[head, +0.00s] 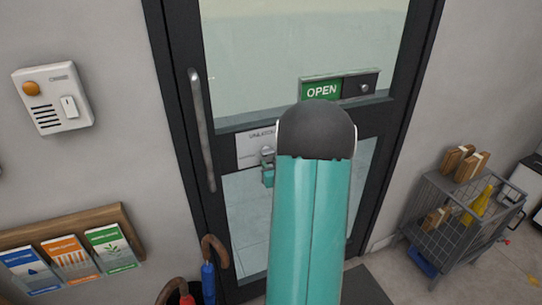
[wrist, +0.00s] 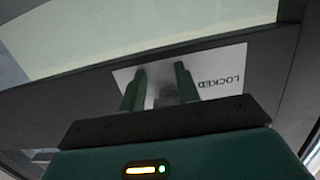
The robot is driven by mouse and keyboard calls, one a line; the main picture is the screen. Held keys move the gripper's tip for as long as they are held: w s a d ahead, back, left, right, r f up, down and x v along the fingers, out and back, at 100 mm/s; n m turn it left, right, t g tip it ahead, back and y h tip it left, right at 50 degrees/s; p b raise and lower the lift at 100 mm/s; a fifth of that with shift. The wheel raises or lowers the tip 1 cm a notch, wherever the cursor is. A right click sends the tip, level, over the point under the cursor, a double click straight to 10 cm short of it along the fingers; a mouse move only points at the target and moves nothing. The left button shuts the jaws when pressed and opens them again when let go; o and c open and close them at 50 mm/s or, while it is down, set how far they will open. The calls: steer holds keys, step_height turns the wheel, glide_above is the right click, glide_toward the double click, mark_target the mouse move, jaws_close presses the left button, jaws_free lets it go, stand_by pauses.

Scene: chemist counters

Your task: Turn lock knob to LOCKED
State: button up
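A white lock plate (head: 248,150) is on the dark rail of the glass door. In the head view its lettering starts with "UNLOCK" and runs behind my arm. In the wrist view the plate (wrist: 236,60) shows LOCKED, turned over, to the right. A grey lock knob (wrist: 166,92) shows blurred between the two green fingers of my gripper (wrist: 160,78). The fingers stand apart, one on each side of it, and I cannot make out firm contact. In the head view my gripper (head: 268,174) is partly hidden by my arm. The knob's pointing direction is unclear.
A long vertical door handle (head: 200,125) is left of the plate. A green OPEN sign (head: 321,91) hangs above right. Umbrellas (head: 209,275) stand low by the door. A wire cart (head: 455,215) with goods stands right. A leaflet rack (head: 75,223) and an intercom (head: 53,97) are left.

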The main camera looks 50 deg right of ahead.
mark_target(268, 155)
steer(key=r, duration=0.2)
steer(key=r+t, duration=0.1)
steer(key=r, duration=0.1)
steer(key=a+r+t, duration=0.1)
steer(key=r, duration=0.1)
steer(key=shift+w+n+h, duration=0.15)
steer(key=shift+n+h, duration=0.15)
steer(key=shift+w+d+f, duration=0.2)
steer(key=shift+d+f, duration=0.3)
steer(key=shift+f, duration=0.3)
steer(key=shift+s+a, duration=0.15)
steer(key=shift+a, duration=0.05)
steer(key=shift+s+f, duration=0.1)
steer(key=c, duration=0.6)
steer(key=shift+a, duration=0.15)
steer(key=shift+c, duration=0.4)
jaws_close()
steer(key=n, duration=0.4)
steer(key=shift+n, duration=0.4)
steer(key=n, duration=0.4)
steer(key=shift+a+n, duration=0.1)
steer(key=shift+n, duration=0.2)
steer(key=n, duration=0.4)
steer(key=shift+f, duration=0.15)
steer(key=shift+n, duration=2.2)
